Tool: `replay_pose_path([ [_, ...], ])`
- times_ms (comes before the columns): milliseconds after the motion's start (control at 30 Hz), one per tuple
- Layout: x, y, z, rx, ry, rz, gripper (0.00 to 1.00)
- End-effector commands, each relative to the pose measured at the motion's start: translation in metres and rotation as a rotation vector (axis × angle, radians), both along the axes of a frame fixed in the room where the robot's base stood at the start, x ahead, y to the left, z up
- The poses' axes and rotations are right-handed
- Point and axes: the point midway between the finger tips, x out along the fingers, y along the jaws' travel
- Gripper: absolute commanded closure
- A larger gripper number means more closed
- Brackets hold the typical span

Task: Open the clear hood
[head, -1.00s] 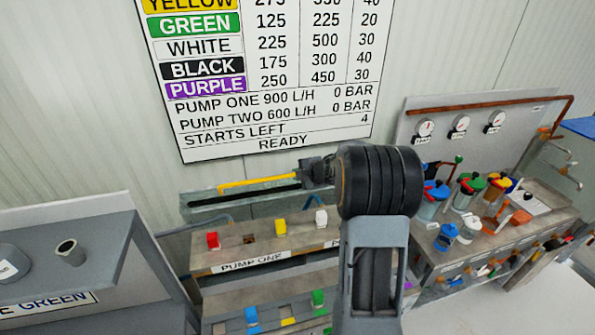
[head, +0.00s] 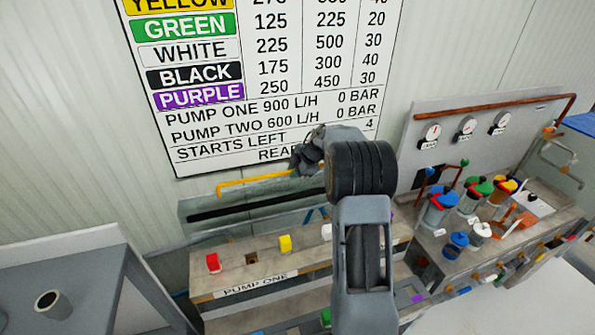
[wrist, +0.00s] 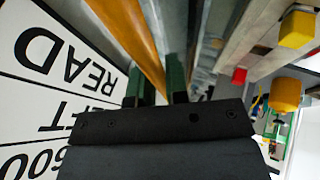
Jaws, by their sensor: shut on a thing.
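The clear hood (head: 192,212) is a see-through, greenish panel rising at the back of the PUMP ONE bench, with a dark strip behind or across it. Its yellow handle bar (head: 248,184) runs along its top edge, with the right end hidden at my gripper. My gripper (head: 303,168) is at the right end of this bar, partly hidden by my wrist in the head view. In the wrist view, the green-edged fingers of my gripper (wrist: 157,82) are shut on the yellow bar (wrist: 132,32).
The PUMP ONE bench (head: 235,289) carries red, yellow and white blocks. A steel bench (head: 440,250) with coloured canisters and gauges stands at right. A grey table with a dark cup (head: 52,305) is at left. The wall chart (head: 200,160) hangs close behind my gripper.

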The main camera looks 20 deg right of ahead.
Motion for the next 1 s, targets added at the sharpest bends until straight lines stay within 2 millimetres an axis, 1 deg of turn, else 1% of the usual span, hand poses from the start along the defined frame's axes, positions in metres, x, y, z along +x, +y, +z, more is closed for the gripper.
replay_pose_path([
  [367, 0.0006, 0.0023, -0.0001, 0.005, 0.003, 0.003, 1.0],
  [400, 0.0006, 0.0024, -0.0002, 0.005, 0.003, 0.003, 0.83],
  [633, 0.0004, 0.0014, -0.0003, 0.003, 0.003, 0.001, 0.61],
  [867, 0.0002, 0.001, 0.0, 0.002, 0.003, 0.001, 0.61],
  [1000, -0.0034, -0.0022, 0.0076, 0.002, 0.001, 0.001, 0.61],
])
